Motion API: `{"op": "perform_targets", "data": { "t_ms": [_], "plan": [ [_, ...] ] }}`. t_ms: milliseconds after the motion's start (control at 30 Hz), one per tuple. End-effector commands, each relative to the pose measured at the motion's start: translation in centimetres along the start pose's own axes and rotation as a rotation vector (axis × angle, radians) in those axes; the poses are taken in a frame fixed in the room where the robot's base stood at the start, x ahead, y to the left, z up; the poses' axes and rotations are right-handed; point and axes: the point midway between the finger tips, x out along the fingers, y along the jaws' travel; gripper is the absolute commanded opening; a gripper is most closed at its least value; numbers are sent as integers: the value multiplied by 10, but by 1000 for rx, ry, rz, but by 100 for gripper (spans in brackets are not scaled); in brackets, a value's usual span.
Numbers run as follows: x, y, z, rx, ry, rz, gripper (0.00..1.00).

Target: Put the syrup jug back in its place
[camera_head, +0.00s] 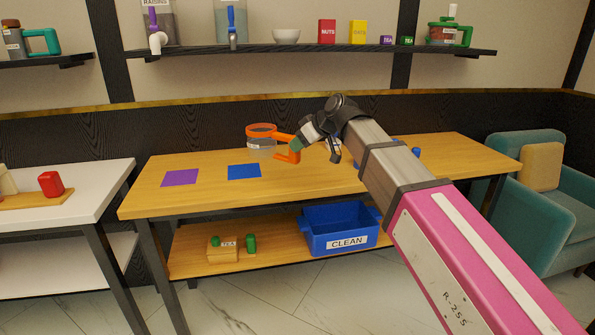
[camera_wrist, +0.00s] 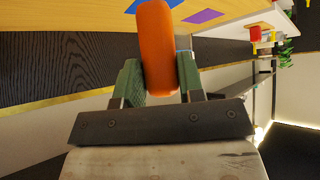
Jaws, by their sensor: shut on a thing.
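A jug with an orange rim and orange handle (camera_head: 261,130) is at the back middle of the wooden table; I take it to be the syrup jug, but its label is too small to read. My gripper (camera_head: 297,145) is shut on its handle from the right side. In the wrist view the orange handle (camera_wrist: 158,50) sits between the two green finger pads of my gripper (camera_wrist: 160,78). I cannot tell whether the jug's base touches the table. Its body is hidden in the wrist view.
A purple mat (camera_head: 180,178) and a blue mat (camera_head: 244,171) lie bare on the table. The wall shelf (camera_head: 300,54) holds dispensers, a bowl, boxes and a green-handled jug (camera_head: 449,33). A teal-handled jug (camera_head: 31,42) stands on the left shelf. A blue CLEAN bin (camera_head: 340,229) sits below.

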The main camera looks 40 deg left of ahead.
Motion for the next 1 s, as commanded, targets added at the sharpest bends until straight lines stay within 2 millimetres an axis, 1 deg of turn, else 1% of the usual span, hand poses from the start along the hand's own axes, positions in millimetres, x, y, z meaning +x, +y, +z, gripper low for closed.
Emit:
{"op": "perform_targets", "data": {
  "t_ms": [400,533,600,700,867,1000],
  "plan": [
    [25,80,41,4,-1,2,0],
    [31,99,52,3,0,2,0],
    [33,106,56,2,0,2,0],
    [34,111,59,1,0,1,0],
    [40,111,66,2,0,0,0],
    [52,111,79,2,-1,0,0]
  ]
}}
